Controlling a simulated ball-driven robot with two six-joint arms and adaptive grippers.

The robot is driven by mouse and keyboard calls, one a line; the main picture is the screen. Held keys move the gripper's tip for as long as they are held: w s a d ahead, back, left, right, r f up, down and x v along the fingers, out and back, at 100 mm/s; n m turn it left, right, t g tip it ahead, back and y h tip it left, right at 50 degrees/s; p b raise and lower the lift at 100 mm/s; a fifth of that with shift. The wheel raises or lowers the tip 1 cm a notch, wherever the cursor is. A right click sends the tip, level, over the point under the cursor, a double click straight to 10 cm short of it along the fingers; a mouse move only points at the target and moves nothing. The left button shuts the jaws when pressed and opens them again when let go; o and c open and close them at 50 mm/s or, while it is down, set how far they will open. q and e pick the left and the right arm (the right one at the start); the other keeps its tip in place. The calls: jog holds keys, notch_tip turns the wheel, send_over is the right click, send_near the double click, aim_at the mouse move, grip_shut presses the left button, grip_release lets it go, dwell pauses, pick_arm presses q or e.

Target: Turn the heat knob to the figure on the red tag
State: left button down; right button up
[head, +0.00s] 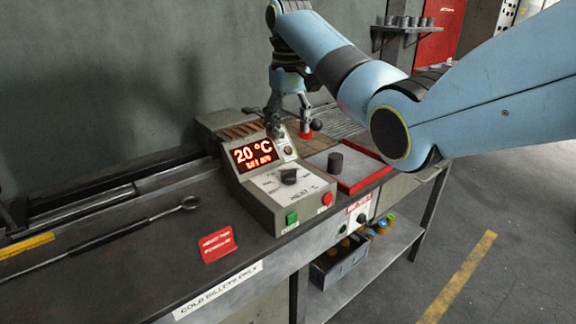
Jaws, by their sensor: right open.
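The heat control box (262,205) stands on the bench, with a black heat knob (289,176) on its sloped white dial. My right gripper (290,124) points down, open and empty, behind and above the box's display, apart from the knob. My left gripper is out of view.
A green button (292,218) and a red button (327,199) sit on the box's front. A dark cylinder (335,162) stands in a red-rimmed tray (377,175) to the right. A long-handled tool (120,232) lies on the bench at left. A lower shelf holds a bin (338,262).

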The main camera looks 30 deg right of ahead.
aim_at(289, 170)
notch_tip(289, 170, down, 10)
jog(key=shift+w+f, duration=0.1)
dwell(0.4)
jog(key=shift+c, duration=0.2)
jog(key=c, duration=1.1)
